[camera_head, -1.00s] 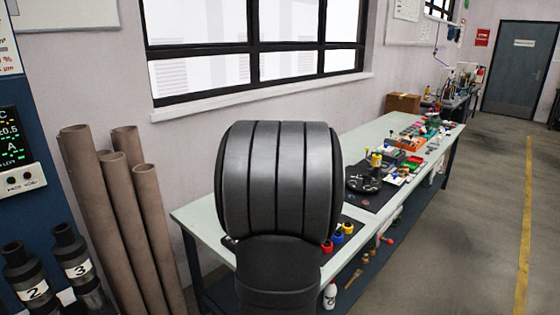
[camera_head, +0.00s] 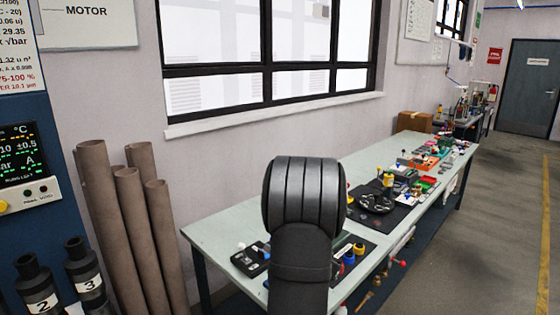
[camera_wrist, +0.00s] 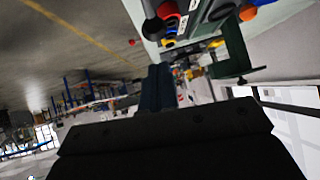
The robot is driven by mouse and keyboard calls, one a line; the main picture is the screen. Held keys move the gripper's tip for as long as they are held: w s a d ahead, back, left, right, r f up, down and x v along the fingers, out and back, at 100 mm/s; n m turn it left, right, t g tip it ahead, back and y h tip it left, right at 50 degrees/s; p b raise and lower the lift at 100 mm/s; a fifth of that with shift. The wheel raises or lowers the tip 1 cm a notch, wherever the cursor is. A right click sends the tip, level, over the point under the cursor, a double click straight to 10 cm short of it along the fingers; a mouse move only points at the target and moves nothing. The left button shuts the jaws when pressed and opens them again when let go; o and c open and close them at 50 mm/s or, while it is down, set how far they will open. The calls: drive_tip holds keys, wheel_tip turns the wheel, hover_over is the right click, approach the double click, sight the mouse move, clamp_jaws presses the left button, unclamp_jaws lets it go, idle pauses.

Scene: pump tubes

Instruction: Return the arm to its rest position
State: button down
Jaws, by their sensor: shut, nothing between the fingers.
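My arm stands in front of the workbench (camera_head: 225,228) in the head view, its black rounded joint over the bench's near part. My gripper is hidden in that view. In the wrist view my gripper (camera_wrist: 158,72) shows as narrow dark fingers past the broad black wrist body, shut with nothing between them. The wrist view is strongly tilted. The fingers are near the bench edge in that picture, with no contact that I can make out.
Tall brown tubes (camera_head: 100,200) lean by the wall at left, beside black numbered fittings (camera_head: 85,268). A black mat with parts (camera_head: 375,202) and a cardboard box (camera_head: 415,122) are on the bench. The floor (camera_head: 490,230) at right is clear.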

drive_tip(key=shift+w+d+f, duration=0.15)
drive_tip(key=shift+w+f, duration=0.15)
drive_tip(key=shift+f, duration=0.35)
drive_tip(key=shift+w+d+f, duration=0.1)
drive_tip(key=shift+w+f, duration=0.15)
drive_tip(key=shift+f, duration=0.35)
